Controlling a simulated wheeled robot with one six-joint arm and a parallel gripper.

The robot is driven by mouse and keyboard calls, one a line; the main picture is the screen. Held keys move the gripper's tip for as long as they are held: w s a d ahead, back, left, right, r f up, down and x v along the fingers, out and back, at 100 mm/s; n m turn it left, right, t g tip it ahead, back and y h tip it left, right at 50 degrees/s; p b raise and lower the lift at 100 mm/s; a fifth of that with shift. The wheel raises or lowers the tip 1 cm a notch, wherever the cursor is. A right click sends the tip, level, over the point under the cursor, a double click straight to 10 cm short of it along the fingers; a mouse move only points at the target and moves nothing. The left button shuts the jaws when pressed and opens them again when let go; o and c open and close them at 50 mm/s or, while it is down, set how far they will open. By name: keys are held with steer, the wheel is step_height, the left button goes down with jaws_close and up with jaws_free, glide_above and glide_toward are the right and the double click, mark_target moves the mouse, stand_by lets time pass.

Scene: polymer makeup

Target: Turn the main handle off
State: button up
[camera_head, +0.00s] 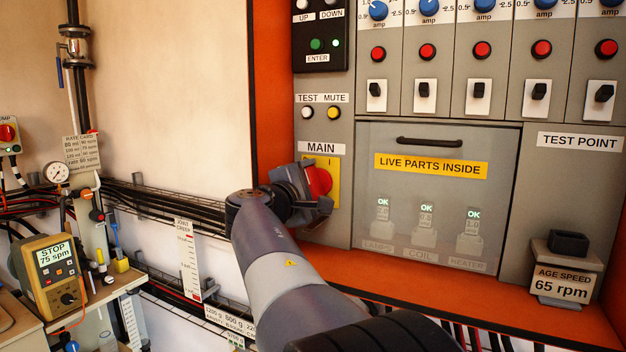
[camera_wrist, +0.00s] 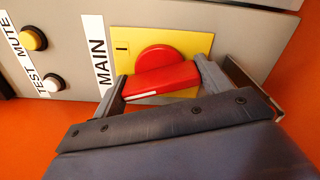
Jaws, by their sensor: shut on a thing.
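The main handle is a red rotary knob (camera_head: 319,181) on a yellow plate (camera_head: 333,190), under the label MAIN (camera_head: 321,148) on the grey panel. In the wrist view the red handle (camera_wrist: 160,81) has a grip bar lying roughly across the picture, with a white line along it. An "I" mark shows on the yellow plate. My gripper (camera_head: 310,188) is at the handle, and in the wrist view its fingers (camera_wrist: 160,85) stand at both ends of the red bar, shut on it. The lower part of the plate is hidden behind my gripper.
A clear cover (camera_head: 436,215) marked LIVE PARTS INSIDE is right of the handle. TEST and MUTE buttons (camera_head: 321,112) sit above it. An orange ledge (camera_head: 400,275) runs below.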

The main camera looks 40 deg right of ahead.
stand_by(0.3)
steer(key=o, duration=1)
steer(key=shift+a, duration=0.1)
steer(key=b+v, duration=0.1)
steer(key=v, duration=0.9)
steer(key=shift+s+a+f+b, duration=0.1)
steer(key=shift+s+a+b, duration=0.15)
steer(key=shift+b, duration=0.1)
